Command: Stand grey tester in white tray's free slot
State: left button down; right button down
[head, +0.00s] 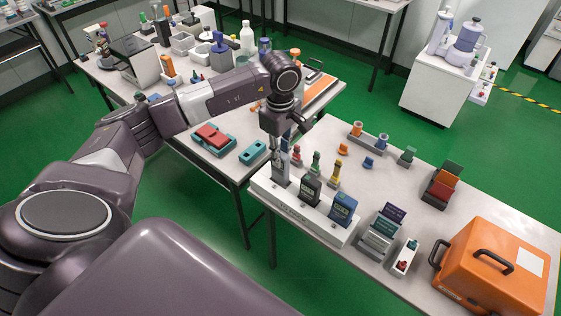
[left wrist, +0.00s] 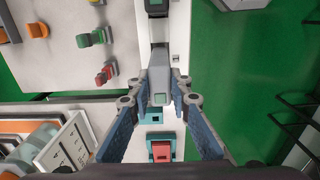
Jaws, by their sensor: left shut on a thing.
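The grey tester (head: 279,172) is upright at the left end of the white tray (head: 303,218). My left gripper (head: 283,148) is above it, shut on its upper part. In the left wrist view the grey tester (left wrist: 158,88) shows between the two fingers of my left gripper (left wrist: 160,100), over the tray. I cannot tell whether its foot is inside the slot or just above it. A black tester (head: 311,190) and a blue tester (head: 342,209) stand in the tray to its right. My right gripper is not in view.
Small red, green and yellow items (head: 315,163) stand close behind the tray. A card holder (head: 380,232), a small white box (head: 404,257) and an orange case (head: 495,265) are to the right. A second table holds a teal tray with a red block (head: 211,136).

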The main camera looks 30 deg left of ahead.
aim_at(282, 174)
pick_arm(q)
notch_tip(282, 174, down, 4)
jog(key=shift+p, duration=0.35)
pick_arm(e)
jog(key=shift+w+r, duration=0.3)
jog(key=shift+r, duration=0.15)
pick_arm(q)
jog(key=c, duration=2.2)
grip_release()
jog(key=shift+f, duration=0.15)
jog(key=shift+c, duration=0.2)
jog(key=o, duration=0.5)
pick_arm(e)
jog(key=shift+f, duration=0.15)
